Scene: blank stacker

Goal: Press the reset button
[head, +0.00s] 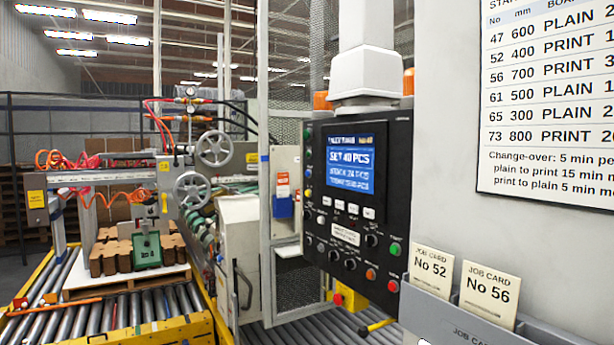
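A black control panel (348,205) hangs in the middle of the head view, with a lit blue screen (350,165) reading "SET 40 PCS" and smaller lines below. A green button (395,249), an orange button (371,274) and a red button (393,286) sit at its lower right. Several black knobs and small white buttons are below the screen. More small coloured buttons, including a blue one (308,173), run down its left edge. The labels are too small to read, so I cannot tell which is the reset button. Neither gripper is in view.
Job cards No 52 (431,270) and No 56 (489,294) stand in a grey holder at lower right, below a schedule board (550,100). At left, a roller conveyor (110,325) carries a pallet of brown cardboard pieces (110,256). Machinery with handwheels stands behind.

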